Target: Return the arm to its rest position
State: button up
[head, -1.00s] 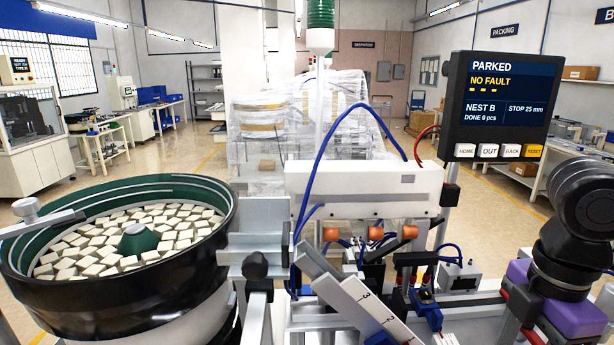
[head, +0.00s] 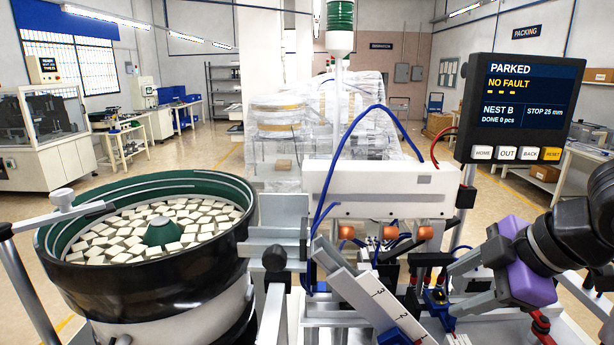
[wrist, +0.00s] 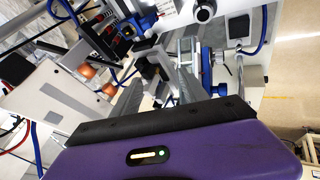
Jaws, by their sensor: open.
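My arm (head: 575,235) comes in from the right edge in the head view. My gripper (head: 453,287) has a purple body and two grey fingers pointing left. The fingers stand apart, in front of the station's right side by a small blue fixture (head: 437,300). I see nothing clearly held between them. In the wrist view the purple body fills the bottom and my gripper's fingers (wrist: 162,85) reach up over the station parts. How far the fingertips are above the fixtures is hard to tell.
A bowl feeder (head: 150,275) full of pale blocks stands at left. A white bridge (head: 375,190) with blue hoses and a signal post (head: 338,90) stand in the middle. A screen (head: 520,105) reading PARKED, NO FAULT is above my arm.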

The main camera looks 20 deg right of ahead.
jog(key=w+a+r+m+t+y, duration=0.1)
jog(key=w+a+r+t+y, duration=0.1)
jog(key=w+a+r+t, duration=0.3)
jog(key=w+a+r+t+y, duration=0.2)
jog(key=a+r, duration=0.1)
jog(key=r, duration=0.3)
notch_tip(320, 180, up, 9)
jog(key=s+m+t, duration=0.1)
jog(key=m+t, duration=0.6)
jog(key=t, duration=0.2)
jog(key=s+d+f+m+g+h, duration=0.1)
jog(key=s+f+m+h, duration=0.55)
jog(key=f, duration=0.35)
jog(key=s+d+f+m+h, duration=0.2)
jog(key=s+f+m+h, duration=0.4)
jog(key=f+h, duration=0.3)
jog(key=s+a+f+n+g+y, duration=0.3)
jog(key=s+a+f+n+y, duration=0.1)
jog(key=s+f, duration=0.6)
jog(key=s+a+f+n+g+y, duration=0.3)
jog(key=s+a+f+y, duration=0.2)
jog(key=s+f, duration=0.5)
jog(key=s, duration=0.4)
jog(key=shift+f+n+g, duration=0.3)
jog(key=shift+n+g, duration=0.05)
jog(key=shift+g, duration=0.05)
jog(key=shift+a, duration=0.1)
